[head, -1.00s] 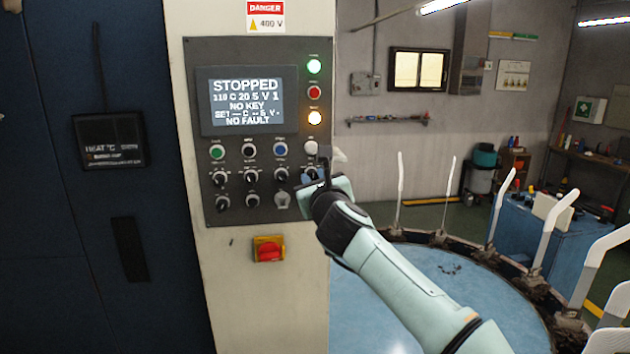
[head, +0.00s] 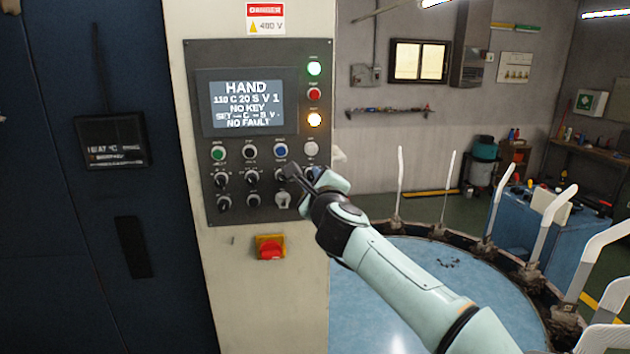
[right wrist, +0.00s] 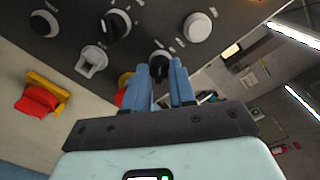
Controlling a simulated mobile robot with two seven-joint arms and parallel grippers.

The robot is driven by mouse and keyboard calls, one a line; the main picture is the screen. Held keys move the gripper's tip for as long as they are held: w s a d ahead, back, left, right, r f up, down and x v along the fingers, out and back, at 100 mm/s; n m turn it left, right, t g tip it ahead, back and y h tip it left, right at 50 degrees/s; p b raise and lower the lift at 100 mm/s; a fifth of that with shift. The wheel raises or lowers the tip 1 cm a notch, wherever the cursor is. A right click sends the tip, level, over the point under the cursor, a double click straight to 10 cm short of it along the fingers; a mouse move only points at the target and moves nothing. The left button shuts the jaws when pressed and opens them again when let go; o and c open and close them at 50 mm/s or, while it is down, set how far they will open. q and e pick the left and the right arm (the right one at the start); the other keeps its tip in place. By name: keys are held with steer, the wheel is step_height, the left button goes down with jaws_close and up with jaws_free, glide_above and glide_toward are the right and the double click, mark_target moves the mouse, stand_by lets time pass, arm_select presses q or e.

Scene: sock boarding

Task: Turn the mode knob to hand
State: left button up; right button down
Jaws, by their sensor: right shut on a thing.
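The grey control panel (head: 235,205) is on the cream column. Its screen (head: 246,100) shows HAND on the top line, with NO KEY and NO FAULT below. My right gripper (head: 297,177) is at the right end of the upper row of black knobs and covers the knob there. In the right wrist view, the blue fingers of my right gripper (right wrist: 165,84) are closed around a black knob with a pale ring (right wrist: 159,66), which I take as the mode knob. Its label and pointer are hard to read. My left gripper is out of view.
Other knobs (head: 222,178) and push buttons (head: 218,153) sit close to the left and above. A red and yellow switch (head: 270,248) is below the panel. A blue round table (head: 375,300) with upright white sock boards (head: 400,185) stands at right.

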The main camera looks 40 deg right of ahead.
steer(key=shift+n, duration=0.6)
steer(key=c, duration=0.9)
jaws_free()
steer(key=shift+c, duration=0.2)
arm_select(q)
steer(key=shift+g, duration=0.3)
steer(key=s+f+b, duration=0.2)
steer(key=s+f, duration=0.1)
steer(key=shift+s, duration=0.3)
arm_select(e)
steer(key=v, duration=1.3)
steer(key=shift+s, duration=0.15)
steer(key=shift+a, duration=0.1)
